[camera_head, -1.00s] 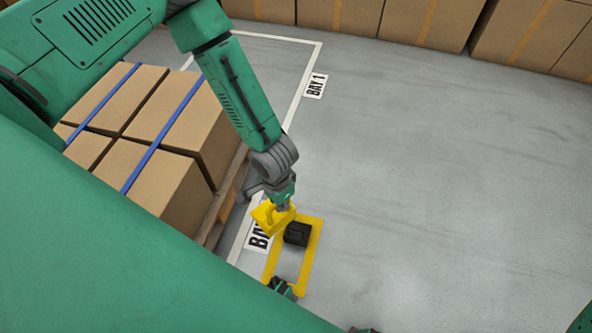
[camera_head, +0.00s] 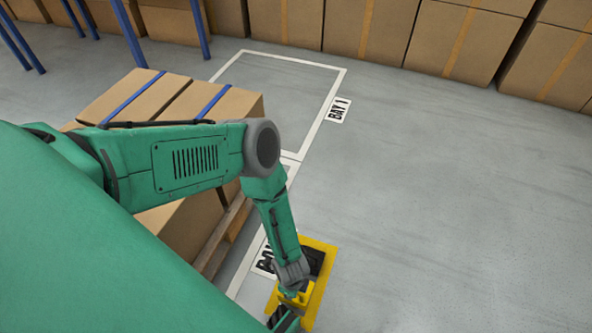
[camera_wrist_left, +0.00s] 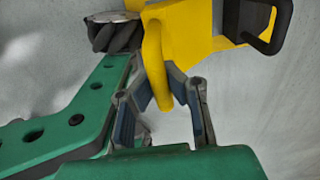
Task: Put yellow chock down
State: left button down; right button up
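The yellow chock (camera_head: 299,296) is low over the near part of a yellow floor frame (camera_head: 327,272), and whether it touches the floor is hard to tell. My left gripper (camera_head: 289,287) is right above it. In the left wrist view the fingers of my left gripper (camera_wrist_left: 160,88) close on both sides of the handle of the yellow chock (camera_wrist_left: 188,32). A black chock (camera_head: 314,262) sits inside the frame just behind the yellow one. It also shows at the upper right of the left wrist view (camera_wrist_left: 274,32). My right gripper is out of view.
A pallet (camera_head: 225,235) of strapped cartons (camera_head: 185,222) stands left of the frame, partly hidden by my arm. A white bay outline with a BAY 1 label (camera_head: 338,110) lies behind. Cartons (camera_head: 385,30) line the back. The floor to the right is clear.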

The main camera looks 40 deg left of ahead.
pick_arm(q)
notch_tip(320, 180, down, 7)
jog(key=b, duration=0.4)
jog(key=shift+r, duration=0.2)
jog(key=shift+f, duration=0.1)
jog(key=c, duration=1.7)
grip_release()
notch_tip(320, 180, up, 12)
jog(key=p, duration=0.7)
